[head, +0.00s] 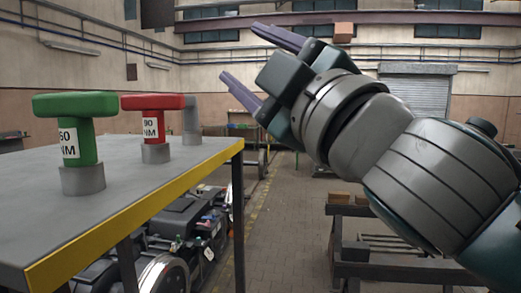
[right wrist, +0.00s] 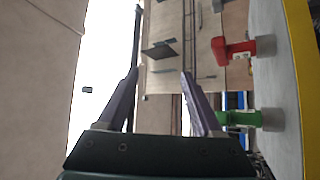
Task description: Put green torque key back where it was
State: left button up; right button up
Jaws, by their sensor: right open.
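The green torque key (head: 79,135) stands upright in a grey round holder (head: 83,180) on the table at the left. Its label reads 60 NM. The red torque key (head: 153,118), labelled 90 NM, stands upright in a similar holder (head: 155,153) behind it. Both also show in the right wrist view, the green key (right wrist: 236,118) below the red key (right wrist: 234,49). My right gripper (head: 252,58) is open and empty, raised in the air to the right of the table and apart from both keys. My left gripper is in neither view.
The grey table (head: 130,200) has a yellow front edge. A grey bent piece (head: 192,115) stands behind the red key. A dark bogie (head: 185,225) sits below the table. A dark rack (head: 385,240) stands at the right. The paved aisle between is clear.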

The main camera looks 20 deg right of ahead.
jog(key=s+d+f+m+g+h, duration=0.2)
jog(key=s+f+m+g, duration=0.2)
jog(key=f, duration=0.4)
jog(key=s+d+f+m+g+h, duration=0.1)
jog(key=s+d+f+m+g, duration=0.2)
jog(key=f, duration=0.6)
jog(key=s+d+f+m+g+h, duration=0.2)
jog(key=s+f+m+g, duration=0.25)
jog(key=f, duration=0.35)
jog(key=s+a+f+g+y, duration=0.2)
jog(key=s+f+g, duration=0.5)
jog(key=s, duration=0.7)
jog(key=shift+a+f+m+g, duration=0.35)
jog(key=shift+a+f+m, duration=0.1)
jog(key=shift+a+f, duration=0.2)
jog(key=shift+s+d, duration=0.1)
